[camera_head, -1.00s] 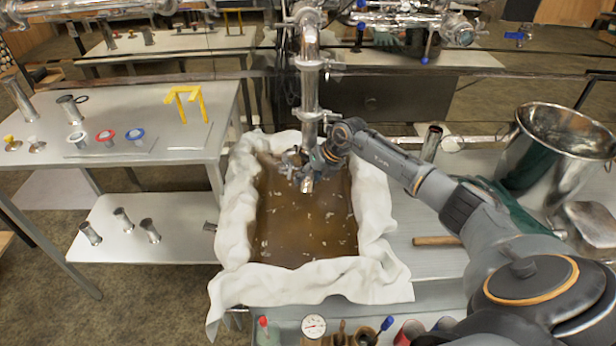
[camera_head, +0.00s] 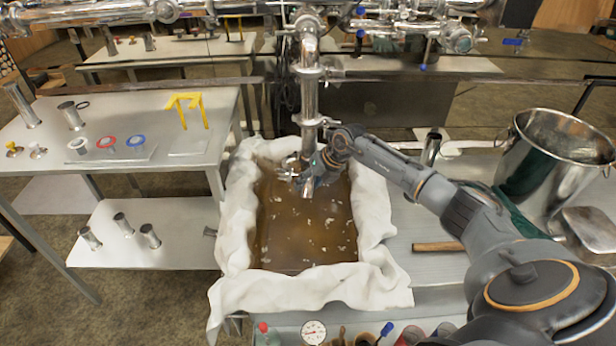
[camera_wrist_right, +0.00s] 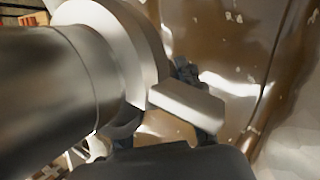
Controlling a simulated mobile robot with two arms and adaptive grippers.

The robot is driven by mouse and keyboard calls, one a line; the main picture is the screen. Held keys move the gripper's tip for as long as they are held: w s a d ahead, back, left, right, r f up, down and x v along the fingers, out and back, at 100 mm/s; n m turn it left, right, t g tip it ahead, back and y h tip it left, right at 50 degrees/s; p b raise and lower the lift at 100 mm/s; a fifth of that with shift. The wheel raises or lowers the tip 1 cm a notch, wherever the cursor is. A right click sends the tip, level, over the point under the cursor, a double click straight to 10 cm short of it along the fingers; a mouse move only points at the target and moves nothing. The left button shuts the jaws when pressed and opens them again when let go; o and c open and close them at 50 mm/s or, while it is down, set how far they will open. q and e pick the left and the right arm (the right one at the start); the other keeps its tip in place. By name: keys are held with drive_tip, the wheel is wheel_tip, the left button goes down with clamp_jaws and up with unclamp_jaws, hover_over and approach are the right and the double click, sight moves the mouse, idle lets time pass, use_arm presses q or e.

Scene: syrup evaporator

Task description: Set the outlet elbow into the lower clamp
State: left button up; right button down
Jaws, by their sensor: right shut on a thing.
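The shiny metal outlet elbow (camera_head: 307,150) shows in the head view just under the lower end of the vertical pipe (camera_head: 309,95). The lower clamp (camera_head: 312,121) appears as a collar on that pipe. My right gripper (camera_head: 306,180) is shut on the elbow above the brown liquid. I cannot tell whether elbow and clamp touch. In the right wrist view, a large metal tube with a wide flange (camera_wrist_right: 50,85) fills the left side, close against a pale finger pad (camera_wrist_right: 188,102). My left gripper is not in view.
A cloth-lined pan (camera_head: 375,215) of brown liquid lies below the pipe. A steel bucket (camera_head: 555,160) stands at right. The left table (camera_head: 60,180) holds metal fittings, gaskets and a yellow stand (camera_head: 187,108). A gauge (camera_head: 313,331) and tools lie in front.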

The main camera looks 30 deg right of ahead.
drive_tip(key=shift+w+d+b, duration=0.3)
drive_tip(key=shift+b, duration=0.05)
idle(0.7)
drive_tip(key=shift+w+d+r, duration=0.15)
drive_tip(key=shift+r, duration=0.05)
idle(0.5)
drive_tip(key=c, duration=0.6)
unclamp_jaws()
drive_tip(key=shift+r, duration=0.15)
drive_tip(key=shift+d, duration=0.1)
drive_tip(key=shift+d+r, duration=0.15)
drive_tip(key=shift+r, duration=0.25)
drive_tip(key=s+d, duration=0.2)
drive_tip(key=s, duration=0.2)
drive_tip(key=s+d, duration=0.1)
drive_tip(key=s, duration=0.3)
drive_tip(key=s+d+r, duration=0.1)
drive_tip(key=s+d, duration=0.1)
drive_tip(key=s, duration=0.2)
drive_tip(key=shift+s+d, duration=0.1)
drive_tip(key=shift+d, duration=0.25)
drive_tip(key=shift+r, duration=0.15)
